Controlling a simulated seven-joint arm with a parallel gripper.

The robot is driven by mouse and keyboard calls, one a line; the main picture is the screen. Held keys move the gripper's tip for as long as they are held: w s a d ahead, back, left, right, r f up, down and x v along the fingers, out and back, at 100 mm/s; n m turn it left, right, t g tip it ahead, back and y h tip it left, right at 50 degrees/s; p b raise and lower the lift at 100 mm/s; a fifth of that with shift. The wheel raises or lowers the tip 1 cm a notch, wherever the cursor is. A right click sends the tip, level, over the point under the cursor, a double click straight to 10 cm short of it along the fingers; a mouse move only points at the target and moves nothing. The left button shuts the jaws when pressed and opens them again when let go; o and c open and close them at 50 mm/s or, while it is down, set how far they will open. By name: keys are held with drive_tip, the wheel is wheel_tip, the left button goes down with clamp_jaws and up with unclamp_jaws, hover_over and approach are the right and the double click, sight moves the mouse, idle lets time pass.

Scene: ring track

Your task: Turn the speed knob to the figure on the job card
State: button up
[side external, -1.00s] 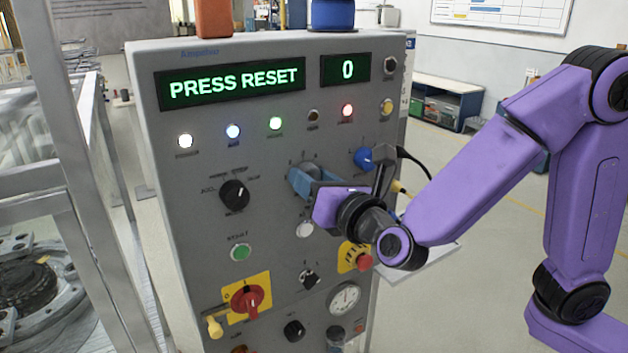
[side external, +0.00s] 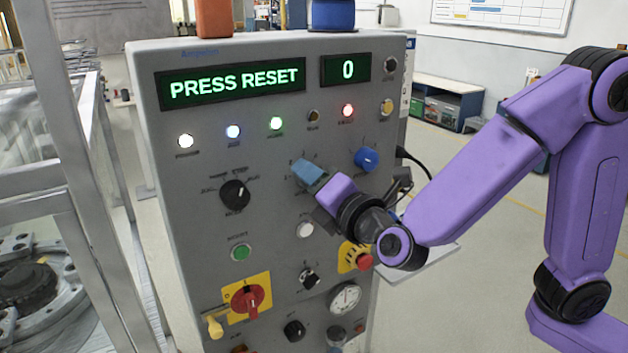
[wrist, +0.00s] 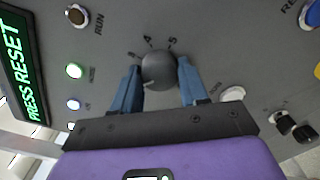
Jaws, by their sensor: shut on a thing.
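My gripper (side external: 309,173) is at the middle of the grey control panel (side external: 215,270), with its blue fingers against the panel face. In the wrist view my gripper (wrist: 159,68) is shut on a round dark grey knob (wrist: 158,72), one finger on each side. Figures 4 and 5 show on the panel above the knob; other marks are too small or covered. In the side view the fingers hide this knob. I cannot make out a job card with a figure in either view.
The main display (side external: 237,82) reads PRESS RESET and the small display (side external: 348,69) reads 0. A black knob (side external: 234,195), blue knob (side external: 367,158), white button (side external: 304,230), green button (side external: 240,252), red emergency button (side external: 362,261) and red switch (side external: 249,298) surround my gripper.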

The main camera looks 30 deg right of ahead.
drive_tip(key=shift+m, duration=0.3)
drive_tip(key=o, duration=1.1)
drive_tip(key=shift+c, duration=0.2)
drive_tip(key=s, duration=1.7)
drive_tip(key=shift+s, duration=0.25)
